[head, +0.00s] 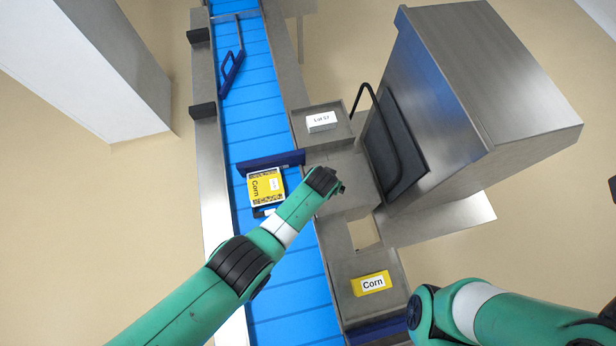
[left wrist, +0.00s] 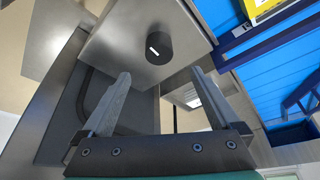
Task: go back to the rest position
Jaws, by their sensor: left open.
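My left arm reaches in from the lower left across the blue conveyor, and its gripper end (head: 338,187) is over the steel ledge beside the belt. In the left wrist view my left gripper (left wrist: 161,76) is open, with nothing between its fingers. A black knob (left wrist: 159,49) with a white mark on a steel box is beyond the fingertips. Part of my right arm shows at the lower right of the head view; its gripper is not visible.
A yellow Corn pack (head: 266,188) lies on the belt (head: 252,115) by a blue bar (head: 271,160). Steel trays hold a Lot 57 card (head: 321,122) and a Corn card (head: 371,284). The steel machine (head: 470,80) with a black handle (head: 378,130) stands right.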

